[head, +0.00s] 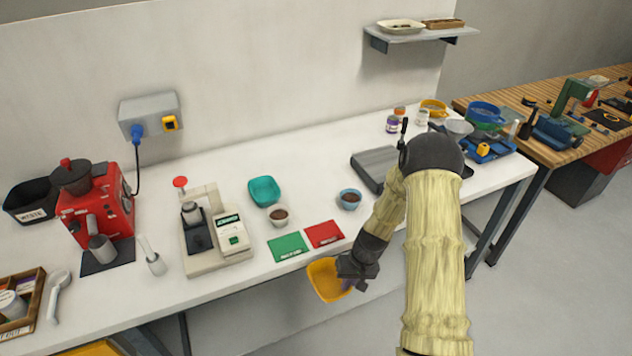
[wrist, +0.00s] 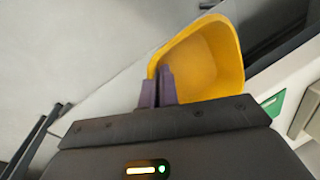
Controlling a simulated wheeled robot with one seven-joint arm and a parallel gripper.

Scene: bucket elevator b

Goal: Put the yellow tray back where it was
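The yellow tray (head: 326,281) is a small open dish, empty inside as far as I can see. My gripper (head: 352,283) is shut on its rim and holds it tilted at the front edge of the white bench, in front of the green card. In the wrist view, the purple fingers (wrist: 159,88) pinch the near left wall of the tray (wrist: 210,60). A teal tray (head: 264,191) of similar kind sits on the bench behind the cards.
A green card (head: 287,247) and a red card (head: 323,234) lie near the front edge. Two small bowls (head: 279,217) (head: 350,198), a press-like device (head: 212,235) and a red grinder (head: 95,205) stand on the white bench (head: 310,200). A grey flat device (head: 376,166) lies behind my arm.

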